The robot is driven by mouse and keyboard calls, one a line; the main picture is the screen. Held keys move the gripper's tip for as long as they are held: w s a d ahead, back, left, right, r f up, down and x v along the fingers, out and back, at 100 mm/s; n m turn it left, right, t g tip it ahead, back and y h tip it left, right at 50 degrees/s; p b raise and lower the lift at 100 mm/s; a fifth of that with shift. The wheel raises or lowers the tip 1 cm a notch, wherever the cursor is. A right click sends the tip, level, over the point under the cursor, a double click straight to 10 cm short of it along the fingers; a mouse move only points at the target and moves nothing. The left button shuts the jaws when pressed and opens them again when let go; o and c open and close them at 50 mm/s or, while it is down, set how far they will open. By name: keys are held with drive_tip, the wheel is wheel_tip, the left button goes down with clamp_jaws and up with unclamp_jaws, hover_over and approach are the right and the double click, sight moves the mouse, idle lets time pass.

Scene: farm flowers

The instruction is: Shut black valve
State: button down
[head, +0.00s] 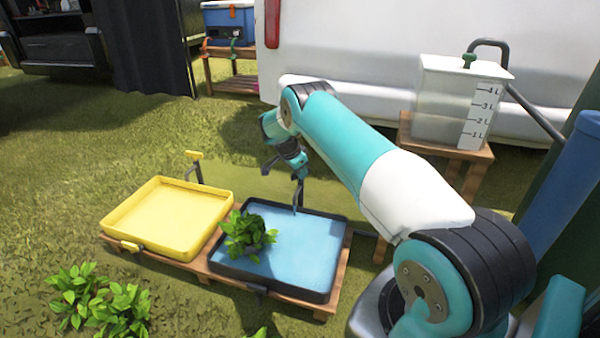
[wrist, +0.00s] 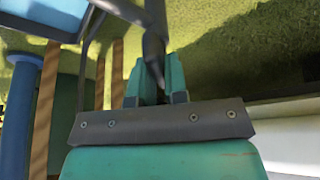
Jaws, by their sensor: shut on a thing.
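The black valve (wrist: 153,46) shows as a dark handle and stem between my gripper's teal fingers in the wrist view. My gripper (wrist: 157,82) is shut on it. In the head view my gripper (head: 288,160) is at the top of the dark pipe behind the black-rimmed tray (head: 337,250). There my gripper hides most of the valve, so its exact angle cannot be told. The tray holds blue water, and a leafy green plant (head: 249,236) stands at its left side.
A yellow tray (head: 112,222) with a yellow valve (head: 193,155) behind it sits to the left on the same wooden pallet. A clear marked water tank (head: 445,105) stands on a wooden stand (head: 470,155) at right. A white vehicle (head: 370,50) is behind. Open grass lies left.

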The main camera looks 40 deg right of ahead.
drive_tip(key=m, duration=0.1)
drive_tip(key=m+b, duration=0.1)
drive_tip(key=shift+w+f+m+g+b, duration=0.1)
drive_tip(key=shift+f+m+g+b, duration=0.1)
drive_tip(key=shift+m+g+b, duration=0.15)
drive_tip(key=shift+d+m+g+b, duration=0.15)
drive_tip(key=shift+m+g+b, duration=0.2)
drive_tip(key=shift+m+b, duration=0.3)
drive_tip(key=shift+r, duration=0.1)
drive_tip(key=shift+m, duration=0.4)
drive_tip(key=c, duration=1.1)
unclamp_jaws()
drive_tip(key=shift+s, duration=0.2)
drive_tip(key=shift+c, duration=0.2)
drive_tip(key=shift+y, duration=0.3)
drive_tip(key=shift+w+r, duration=0.1)
